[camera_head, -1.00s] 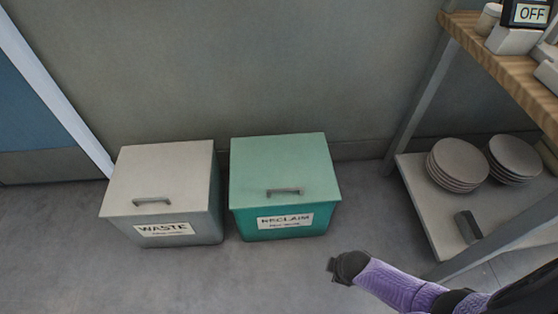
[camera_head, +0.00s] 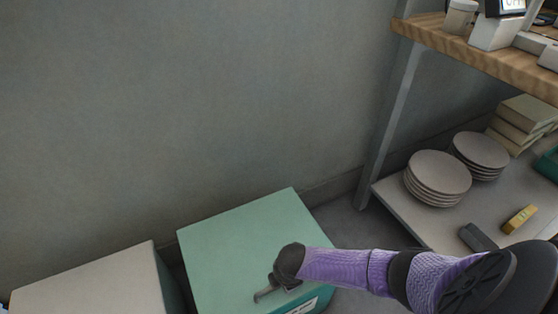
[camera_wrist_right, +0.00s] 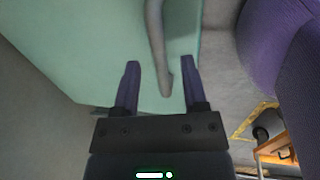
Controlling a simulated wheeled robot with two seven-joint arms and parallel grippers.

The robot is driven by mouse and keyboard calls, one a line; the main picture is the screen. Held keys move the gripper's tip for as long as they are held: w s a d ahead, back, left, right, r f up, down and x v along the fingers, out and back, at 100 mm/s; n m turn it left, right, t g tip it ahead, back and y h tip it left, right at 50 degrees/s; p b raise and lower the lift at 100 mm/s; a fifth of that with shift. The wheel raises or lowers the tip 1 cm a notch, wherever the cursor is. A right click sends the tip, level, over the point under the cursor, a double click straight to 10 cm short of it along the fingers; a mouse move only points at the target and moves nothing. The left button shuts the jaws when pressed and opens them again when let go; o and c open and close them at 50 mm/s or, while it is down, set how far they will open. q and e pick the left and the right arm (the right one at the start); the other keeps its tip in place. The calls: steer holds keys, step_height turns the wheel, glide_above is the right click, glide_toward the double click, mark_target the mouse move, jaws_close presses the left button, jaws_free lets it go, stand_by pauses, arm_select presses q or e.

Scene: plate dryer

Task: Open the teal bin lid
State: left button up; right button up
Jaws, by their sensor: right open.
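The teal bin's lid (camera_head: 235,245) is shut and lies at the bottom centre of the head view. Its grey bar handle (camera_head: 262,296) shows at the lid's front, partly hidden by my right gripper (camera_head: 275,283). In the right wrist view the teal lid (camera_wrist_right: 80,45) fills the upper left. My right gripper (camera_wrist_right: 160,85) is open, and the handle (camera_wrist_right: 157,45) reaches down between its two fingers. I cannot tell whether the fingers touch it. My left gripper is in neither view.
A grey bin (camera_head: 95,285) stands to the left of the teal one. At the right is a shelf unit with a wooden top (camera_head: 480,55) and stacked plates (camera_head: 437,180) below. The shelf's metal post (camera_head: 385,130) stands between. A wall (camera_head: 190,110) rises behind the bins.

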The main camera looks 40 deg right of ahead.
steer(key=shift+w+f, duration=0.15)
steer(key=shift+f, duration=0.6)
steer(key=shift+r, duration=0.1)
jaws_close()
stand_by(0.4)
stand_by(0.4)
